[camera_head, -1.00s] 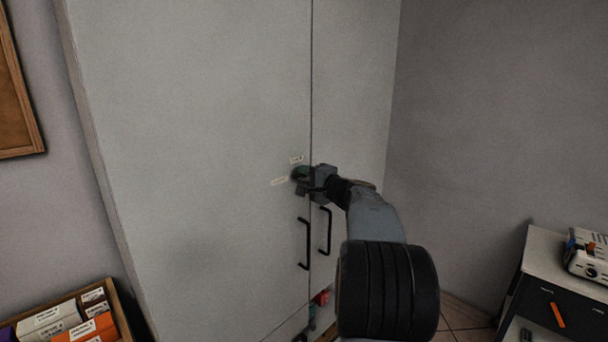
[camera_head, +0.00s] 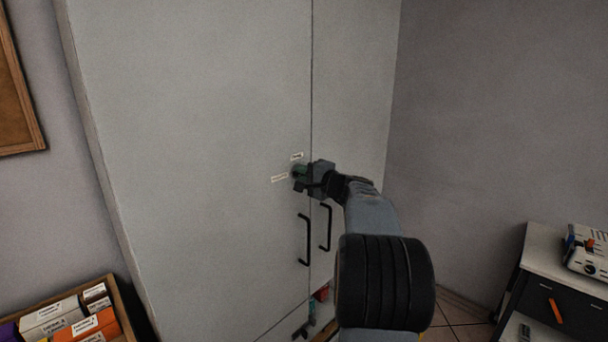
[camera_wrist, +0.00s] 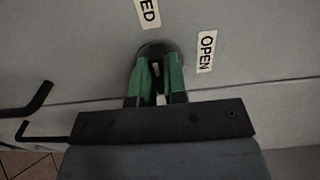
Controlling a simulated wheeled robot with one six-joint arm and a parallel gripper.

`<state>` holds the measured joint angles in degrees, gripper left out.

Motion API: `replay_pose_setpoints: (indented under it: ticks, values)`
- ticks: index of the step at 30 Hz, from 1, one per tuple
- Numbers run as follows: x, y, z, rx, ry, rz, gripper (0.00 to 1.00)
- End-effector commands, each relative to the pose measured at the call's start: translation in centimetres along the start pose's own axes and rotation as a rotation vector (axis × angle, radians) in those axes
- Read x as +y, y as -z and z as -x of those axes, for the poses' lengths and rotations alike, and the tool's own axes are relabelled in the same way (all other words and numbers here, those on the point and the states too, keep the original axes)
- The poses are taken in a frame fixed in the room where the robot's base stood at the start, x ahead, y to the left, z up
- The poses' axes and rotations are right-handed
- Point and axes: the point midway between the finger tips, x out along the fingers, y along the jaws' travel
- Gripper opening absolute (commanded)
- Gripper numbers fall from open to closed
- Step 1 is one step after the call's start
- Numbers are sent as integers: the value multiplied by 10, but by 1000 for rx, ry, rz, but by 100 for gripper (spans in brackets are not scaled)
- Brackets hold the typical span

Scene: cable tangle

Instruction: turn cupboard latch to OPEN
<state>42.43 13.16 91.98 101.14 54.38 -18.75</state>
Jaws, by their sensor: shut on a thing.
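The cupboard latch (camera_wrist: 153,48) shows in the wrist view as a dark round base on the grey door, with its knob mostly hidden between my fingers. My gripper (camera_wrist: 158,72) has green fingers closed around the knob. An OPEN label (camera_wrist: 206,52) is to the right of the latch, and a label ending in "ED" (camera_wrist: 148,12) is above it. In the head view my gripper (camera_head: 300,172) is at the latch near the seam of the grey cupboard (camera_head: 210,120). The latch's exact angle cannot be told.
Two black door handles (camera_head: 304,240) (camera_head: 325,228) hang below the latch. A box of cartons (camera_head: 75,320) is at the lower left. A side table (camera_head: 555,242) with a device on it stands at the right. Small red and teal items show at the cupboard's foot.

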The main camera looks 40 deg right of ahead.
Motion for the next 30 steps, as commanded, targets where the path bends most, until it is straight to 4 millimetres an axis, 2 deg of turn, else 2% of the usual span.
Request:
replay_pose_setpoints:
  ticks: [11, 30]
  values:
    - [0, 0, 0, 6, 1, -106, 0]
    - [-2, -1, 0, 5, 2, -695, 0]
